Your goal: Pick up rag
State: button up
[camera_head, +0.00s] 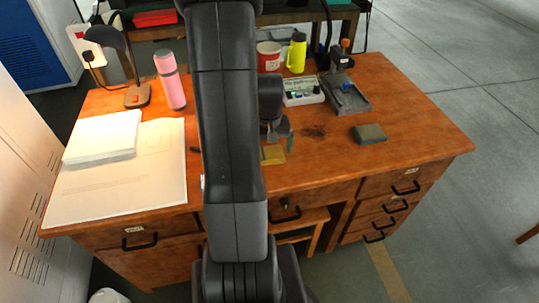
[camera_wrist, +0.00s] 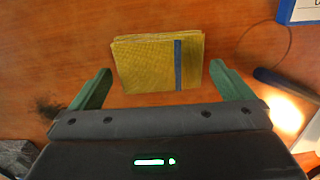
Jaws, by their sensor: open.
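The rag (camera_wrist: 148,65) is a folded yellow cloth with a blue stripe, lying flat on the wooden desk. In the head view the rag (camera_head: 272,155) shows near the middle of the desk, partly hidden by my arm. My gripper (camera_wrist: 158,82) is open and empty, its green fingers on either side of the rag's near edge, apart from it in the wrist view. In the head view my gripper (camera_head: 280,132) is partly hidden by my arm and appears above the desk just behind the rag.
A pink bottle (camera_head: 170,79), lamp (camera_head: 116,60), paper stack (camera_head: 102,138) and large sheet (camera_head: 120,180) occupy the desk's left. The right front is clear.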

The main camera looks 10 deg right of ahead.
aim_at(269, 150)
jog(key=shift+c, duration=0.2)
jog(key=c, duration=0.9)
jog(key=shift+o, duration=0.2)
notch_tip(269, 150, up, 10)
jog(key=shift+p, duration=0.45)
jog(key=shift+o, duration=0.9)
jog(key=shift+c, duration=0.5)
